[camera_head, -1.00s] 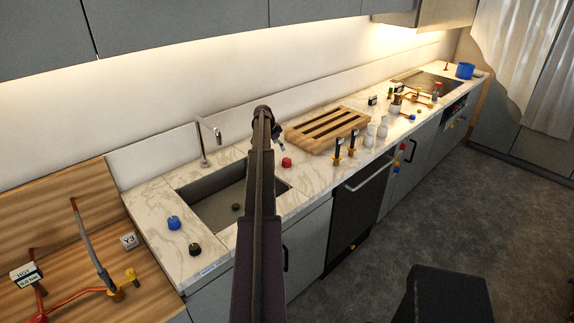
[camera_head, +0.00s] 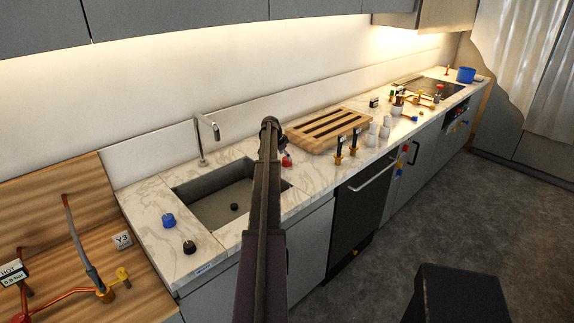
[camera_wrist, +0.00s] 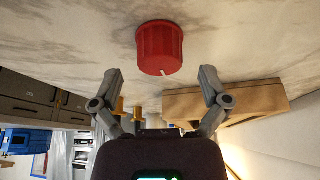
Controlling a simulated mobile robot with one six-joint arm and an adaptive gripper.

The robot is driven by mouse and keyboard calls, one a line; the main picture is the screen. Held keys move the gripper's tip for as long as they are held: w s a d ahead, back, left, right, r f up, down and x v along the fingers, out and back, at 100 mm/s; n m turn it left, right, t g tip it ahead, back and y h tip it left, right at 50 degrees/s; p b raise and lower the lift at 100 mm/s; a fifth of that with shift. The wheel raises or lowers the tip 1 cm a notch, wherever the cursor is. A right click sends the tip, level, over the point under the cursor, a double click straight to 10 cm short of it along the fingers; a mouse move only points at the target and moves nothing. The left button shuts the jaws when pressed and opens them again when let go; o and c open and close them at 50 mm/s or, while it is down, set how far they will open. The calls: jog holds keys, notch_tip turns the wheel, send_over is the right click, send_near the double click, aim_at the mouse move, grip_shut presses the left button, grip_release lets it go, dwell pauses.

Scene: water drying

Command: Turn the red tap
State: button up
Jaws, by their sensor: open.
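The red tap (camera_wrist: 159,48) is a round ribbed knob with a small white mark on its rim. In the wrist view, which hangs upside down, it sits on the pale marble counter just beyond my gripper (camera_wrist: 160,82). My gripper's two fingers are spread, one to each side of the knob's line, and do not touch it. Nothing is between them. In the head view the red tap (camera_head: 286,161) shows to the right of the sink, partly covered by my arm. My gripper is hidden behind my arm there.
A blue knob (camera_head: 168,220) and a black knob (camera_head: 189,247) stand left of the sink (camera_head: 222,190). A chrome faucet (camera_head: 203,135) rises behind it. A slatted wooden board (camera_head: 328,129) lies close to the right of the red tap. Bottles and pipe fittings stand farther right.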

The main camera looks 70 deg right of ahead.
jog(key=shift+b+x, duration=0.9)
jog(key=shift+x, duration=0.35)
jog(key=c, duration=1.1)
